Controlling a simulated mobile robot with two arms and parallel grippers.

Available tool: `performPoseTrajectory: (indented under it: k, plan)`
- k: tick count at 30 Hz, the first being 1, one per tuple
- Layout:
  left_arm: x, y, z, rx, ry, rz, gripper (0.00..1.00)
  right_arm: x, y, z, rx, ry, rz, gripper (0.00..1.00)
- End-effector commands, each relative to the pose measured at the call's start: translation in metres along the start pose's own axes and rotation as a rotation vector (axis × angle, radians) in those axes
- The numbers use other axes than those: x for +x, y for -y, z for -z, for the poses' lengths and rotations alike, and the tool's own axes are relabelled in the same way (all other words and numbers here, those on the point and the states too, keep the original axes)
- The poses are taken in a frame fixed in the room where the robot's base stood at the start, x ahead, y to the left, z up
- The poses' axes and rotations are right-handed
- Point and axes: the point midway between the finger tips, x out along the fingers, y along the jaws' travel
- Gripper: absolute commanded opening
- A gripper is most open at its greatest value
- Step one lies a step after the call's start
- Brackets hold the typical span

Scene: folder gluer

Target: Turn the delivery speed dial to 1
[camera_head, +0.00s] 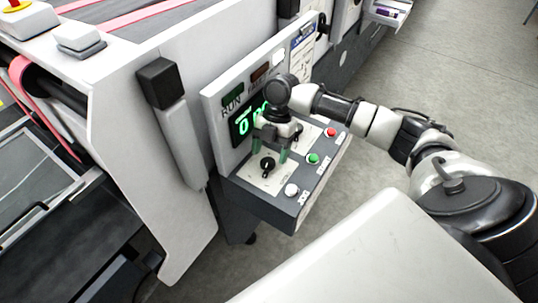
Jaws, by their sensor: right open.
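A black dial (268,165) sits on a pale plate on the sloped control panel (262,199). Its markings are too small to read. My right gripper (271,148) is open just above and behind the dial, pointing down at the panel. Whether its fingers touch the dial cannot be told. A green digital display (241,127) stands on the upright panel behind; it begins with 0 and the gripper hides the rest. My left gripper is not in view.
White (291,190), green (313,158) and red (330,132) buttons line the panel's right side. A black-capped grey post (174,115) stands left of the panel. A white surface (370,255) fills the lower right. Open grey floor lies at the upper right.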

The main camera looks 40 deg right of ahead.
Motion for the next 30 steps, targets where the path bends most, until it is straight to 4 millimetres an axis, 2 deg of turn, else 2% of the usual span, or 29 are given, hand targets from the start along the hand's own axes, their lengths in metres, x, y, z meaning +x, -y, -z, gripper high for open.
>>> performPoseTrajectory:
  k: [1,6,12,17,26,30]
  plan:
    - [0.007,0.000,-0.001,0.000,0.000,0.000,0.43,-0.009,-0.001,-0.002,-0.002,0.005,-0.005,0.68]
    - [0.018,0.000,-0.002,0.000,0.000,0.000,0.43,-0.044,-0.001,-0.002,0.000,0.004,-0.005,0.68]
    - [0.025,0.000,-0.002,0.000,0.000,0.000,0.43,-0.075,-0.001,-0.001,-0.001,0.002,-0.004,0.68]
    - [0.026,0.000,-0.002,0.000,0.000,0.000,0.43,-0.085,0.000,-0.001,-0.001,0.002,-0.003,0.68]
    - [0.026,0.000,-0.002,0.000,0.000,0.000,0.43,-0.086,0.000,-0.001,0.006,0.002,-0.004,0.68]
    - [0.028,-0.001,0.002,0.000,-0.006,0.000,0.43,-0.088,0.000,-0.013,0.155,0.015,-0.059,0.68]
